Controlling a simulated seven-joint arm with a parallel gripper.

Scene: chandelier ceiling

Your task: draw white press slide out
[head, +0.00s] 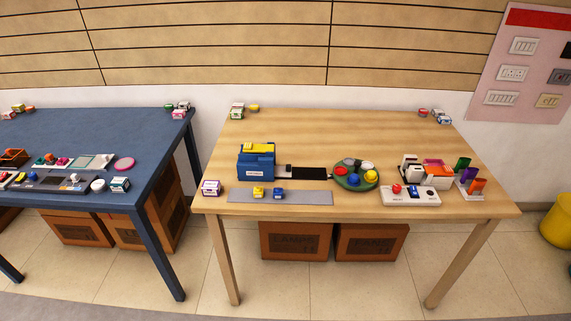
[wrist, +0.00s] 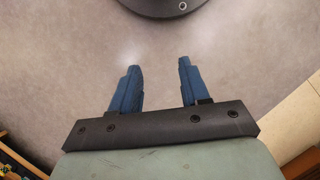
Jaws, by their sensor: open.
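A blue box-shaped device (head: 255,164) with a yellow top stands on the wooden table (head: 300,130), left of centre. A small white piece (head: 284,174) shows at its right side, beside a flat black panel (head: 309,173). On the right stands a white base (head: 404,197) with a red button; behind it is a group of white, black and orange parts (head: 428,173). I cannot tell for certain which white part is the press slide. My gripper (wrist: 159,66) is open and empty over the grey floor in the wrist view, away from the table; the head view does not show it.
A round green tray (head: 357,187) with several coloured pieces sits mid-table. A grey mat (head: 310,197) with small yellow and blue items lies at the front edge. Coloured upright cards (head: 476,187) stand at the right. A blue table (head: 90,140) is on the left.

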